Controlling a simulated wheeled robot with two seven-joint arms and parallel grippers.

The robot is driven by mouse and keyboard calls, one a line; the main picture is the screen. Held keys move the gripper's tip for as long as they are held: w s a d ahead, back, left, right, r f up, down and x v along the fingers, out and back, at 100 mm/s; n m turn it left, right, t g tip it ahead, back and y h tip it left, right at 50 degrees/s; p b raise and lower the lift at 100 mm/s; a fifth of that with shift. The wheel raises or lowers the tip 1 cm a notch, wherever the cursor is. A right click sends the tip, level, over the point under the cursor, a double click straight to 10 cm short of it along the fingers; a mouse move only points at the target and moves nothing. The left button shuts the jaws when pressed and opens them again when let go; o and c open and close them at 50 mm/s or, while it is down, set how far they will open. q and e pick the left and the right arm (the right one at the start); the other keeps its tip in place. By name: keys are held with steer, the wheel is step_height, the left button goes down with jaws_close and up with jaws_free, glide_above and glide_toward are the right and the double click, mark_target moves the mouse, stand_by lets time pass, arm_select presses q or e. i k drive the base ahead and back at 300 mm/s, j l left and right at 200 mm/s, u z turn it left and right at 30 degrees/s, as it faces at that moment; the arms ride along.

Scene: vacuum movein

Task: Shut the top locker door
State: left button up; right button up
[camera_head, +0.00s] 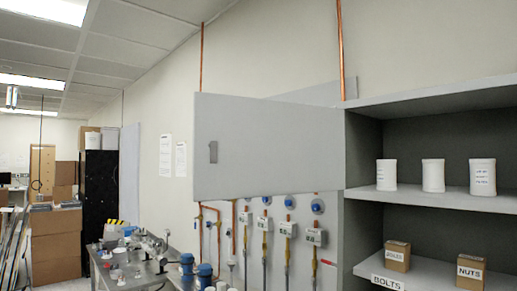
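The open upper compartment shows shelves inside. Neither of my grippers shows in the head view.
White tubs (433,175) stand on the upper shelf. Small brown boxes (397,256) sit on the shelf below. Left of the locker, copper pipes and valves line the wall above a grey bench (125,272). Cardboard boxes (56,245) stand at the far left.

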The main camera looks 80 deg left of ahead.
mark_target(266, 147)
steer(key=k+j, duration=0.1)
steer(key=j, duration=0.45)
steer(key=k+j, duration=0.1)
steer(key=j, duration=1)
steer(key=k+j, duration=0.15)
steer(key=j, duration=0.45)
steer(key=k+j, duration=0.1)
steer(key=j, duration=0.45)
steer(key=k+j, duration=0.1)
steer(key=j, duration=0.45)
